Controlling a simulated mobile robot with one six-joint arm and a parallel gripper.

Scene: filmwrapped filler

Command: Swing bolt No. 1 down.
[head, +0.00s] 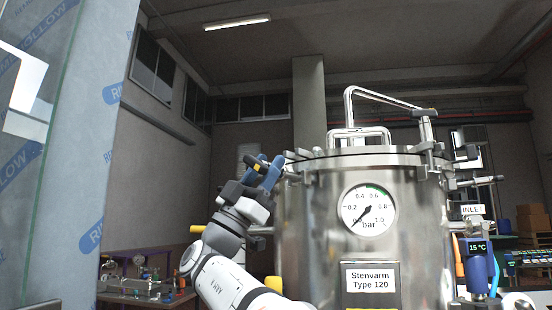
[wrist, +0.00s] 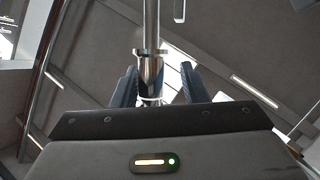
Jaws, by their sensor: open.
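The steel vessel (head: 300,240) stands at the centre right in the head view, with a lid (head: 330,158) and several clamp bolts around its rim. My gripper (head: 268,172) is at the left side of that rim, its dark blue fingers pointing up. In the wrist view my gripper (wrist: 158,85) is open, one finger on each side of a shiny metal rod (wrist: 151,30) with a collar. I see gaps beside the rod, so the fingers look apart from it. No number shows on it, so I cannot tell whether it is bolt No. 1.
A pressure gauge (head: 368,210) faces forward on the vessel. A bent lid handle (head: 380,97) rises above it. A film-wrapped panel (head: 85,130) stands at the left. A low bench (head: 150,290) with small items is behind my arm.

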